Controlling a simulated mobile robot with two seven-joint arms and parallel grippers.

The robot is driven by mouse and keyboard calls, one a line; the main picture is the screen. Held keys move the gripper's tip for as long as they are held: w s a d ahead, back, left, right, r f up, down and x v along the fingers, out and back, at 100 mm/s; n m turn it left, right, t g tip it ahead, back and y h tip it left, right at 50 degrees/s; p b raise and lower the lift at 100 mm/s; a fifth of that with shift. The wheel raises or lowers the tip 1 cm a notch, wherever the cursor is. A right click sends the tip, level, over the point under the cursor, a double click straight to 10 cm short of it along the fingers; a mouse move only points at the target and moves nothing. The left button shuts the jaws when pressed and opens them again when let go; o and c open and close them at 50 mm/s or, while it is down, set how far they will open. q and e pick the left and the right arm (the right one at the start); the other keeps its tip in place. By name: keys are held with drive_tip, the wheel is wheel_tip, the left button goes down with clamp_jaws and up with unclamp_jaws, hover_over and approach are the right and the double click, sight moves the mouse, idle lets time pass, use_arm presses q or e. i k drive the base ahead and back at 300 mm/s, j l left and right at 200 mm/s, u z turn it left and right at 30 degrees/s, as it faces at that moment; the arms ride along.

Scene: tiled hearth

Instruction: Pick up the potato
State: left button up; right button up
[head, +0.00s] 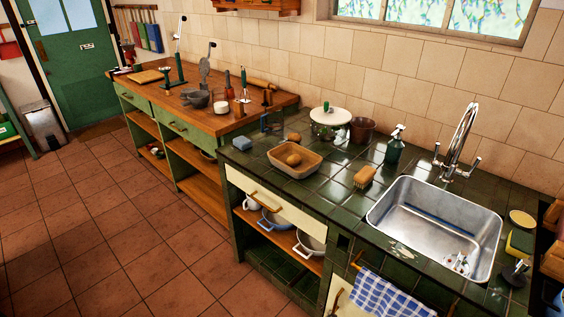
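A tan rectangular dish (297,173) sits on the dark green tiled counter, left of the sink. A brown rounded item that looks like a potato (293,160) lies inside it. A second brown rounded item (294,137) shows at the dish's far edge; I cannot tell whether it is inside or behind. Neither of my grippers is in view.
A steel sink (425,240) with a tall tap is at the right. A scrubbing brush (364,177), a green spray bottle (395,145), a brown pot (361,130) and a white-topped container (330,117) stand near the dish. The tiled floor (100,225) in front is clear.

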sight(294, 160)
drive_tip(key=i+j, duration=0.25)
drive_tip(key=i, duration=0.2)
drive_tip(key=i+j, duration=0.3)
drive_tip(key=i, duration=0.15)
drive_tip(key=i+z, duration=0.1)
drive_tip(key=z, duration=1.05)
drive_tip(key=j, duration=0.05)
